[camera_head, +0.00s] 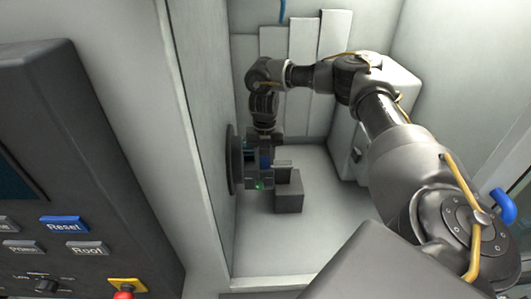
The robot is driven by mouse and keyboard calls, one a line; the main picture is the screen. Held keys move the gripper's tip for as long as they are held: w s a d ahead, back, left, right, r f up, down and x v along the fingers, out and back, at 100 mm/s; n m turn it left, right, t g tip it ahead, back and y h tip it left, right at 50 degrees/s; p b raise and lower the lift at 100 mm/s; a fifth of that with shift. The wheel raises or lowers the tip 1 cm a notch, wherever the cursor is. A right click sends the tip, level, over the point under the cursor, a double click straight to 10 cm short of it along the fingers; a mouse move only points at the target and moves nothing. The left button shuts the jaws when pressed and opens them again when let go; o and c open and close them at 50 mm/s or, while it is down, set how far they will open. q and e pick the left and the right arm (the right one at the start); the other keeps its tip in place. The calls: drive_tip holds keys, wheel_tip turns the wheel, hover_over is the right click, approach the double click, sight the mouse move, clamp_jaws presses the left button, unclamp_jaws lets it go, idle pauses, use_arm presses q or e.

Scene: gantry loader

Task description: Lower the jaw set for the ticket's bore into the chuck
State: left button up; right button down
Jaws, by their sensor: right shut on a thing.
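My right gripper (266,150) points down inside the machine enclosure, right beside the chuck. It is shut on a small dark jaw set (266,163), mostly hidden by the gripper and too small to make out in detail. The chuck (232,160) is a dark round disc on the enclosure's left wall, seen nearly edge-on, with dark parts and a small green light in front of it. Whether the jaw set touches the chuck I cannot tell. No ticket shows. My left gripper is not in view.
A grey stepped block (289,192) stands just right of the chuck, close to my gripper. The enclosure floor (335,225) is clear to its right. A control panel (70,170) with buttons fills the left, beyond the pale door frame (150,130).

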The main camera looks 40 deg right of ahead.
drive_tip(key=c, duration=1.3)
unclamp_jaws()
drive_tip(key=shift+s+f, duration=0.3)
drive_tip(key=shift+f, duration=0.1)
drive_tip(key=o, duration=0.4)
drive_tip(key=shift+s, duration=0.2)
drive_tip(key=shift+w+a, duration=0.1)
drive_tip(key=shift+a, duration=0.05)
drive_tip(key=shift+r, duration=0.1)
drive_tip(key=shift+w+r, duration=0.1)
drive_tip(key=shift+r, duration=0.2)
drive_tip(key=r, duration=0.6)
drive_tip(key=d+r, duration=0.1)
drive_tip(key=r, duration=0.2)
drive_tip(key=shift+w+d+r, duration=0.1)
drive_tip(key=shift+w+r, duration=0.5)
drive_tip(key=shift+r, duration=0.2)
drive_tip(key=shift+s+r, duration=0.15)
